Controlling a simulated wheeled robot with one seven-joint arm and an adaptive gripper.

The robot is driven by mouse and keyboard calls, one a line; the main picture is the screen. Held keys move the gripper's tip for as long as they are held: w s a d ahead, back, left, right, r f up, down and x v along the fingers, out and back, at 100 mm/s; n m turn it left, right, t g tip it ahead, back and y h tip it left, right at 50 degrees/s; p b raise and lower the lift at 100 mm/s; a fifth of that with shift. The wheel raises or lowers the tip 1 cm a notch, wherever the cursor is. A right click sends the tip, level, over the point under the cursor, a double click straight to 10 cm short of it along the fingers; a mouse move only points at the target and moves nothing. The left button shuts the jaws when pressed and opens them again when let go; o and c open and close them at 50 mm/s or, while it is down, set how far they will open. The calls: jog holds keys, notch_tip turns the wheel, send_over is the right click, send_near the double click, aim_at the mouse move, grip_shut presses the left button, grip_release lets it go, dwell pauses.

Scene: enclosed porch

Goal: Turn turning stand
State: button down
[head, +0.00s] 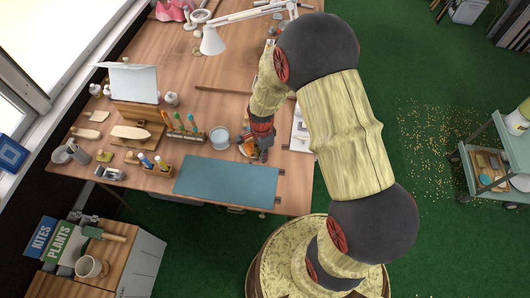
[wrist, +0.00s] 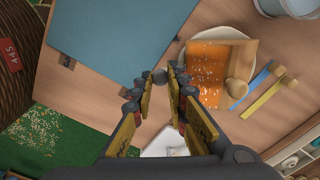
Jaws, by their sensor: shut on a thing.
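The turning stand appears to be the pale round disc (wrist: 223,33) whose rim shows in the wrist view. An orange-topped wooden piece (wrist: 205,62) with a rounded wooden knob lies on it. In the head view the orange piece (head: 246,149) shows just left of my gripper (head: 263,146), partly hidden by it. Whether the knob joins the disc cannot be seen clearly.
A blue mat (head: 227,181) lies at the table's front. A pail (head: 219,136) stands left of the gripper, near a brush rack (head: 184,134). Blue and yellow tools (wrist: 265,95) lie close to the disc. A white lamp (head: 213,40) stands behind.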

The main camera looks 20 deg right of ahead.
jog(key=shift+w+a+m+p, duration=0.2)
jog(key=shift+a+m, duration=0.55)
jog(key=shift+m, duration=0.25)
jog(key=shift+w+a+m+p, duration=0.1)
jog(key=shift+a+m+p, duration=0.1)
jog(key=shift+a+m, duration=0.65)
jog(key=shift+w+a+m, duration=0.25)
jog(key=shift+a+m, duration=0.2)
jog(key=shift+m, duration=0.4)
jog(key=shift+w+a+m, duration=0.25)
jog(key=shift+a+m, duration=0.15)
jog(key=shift+m, duration=0.4)
jog(key=c, duration=1.7)
grip_release()
jog(key=shift+c, duration=0.2)
notch_tip(320, 180, up, 12)
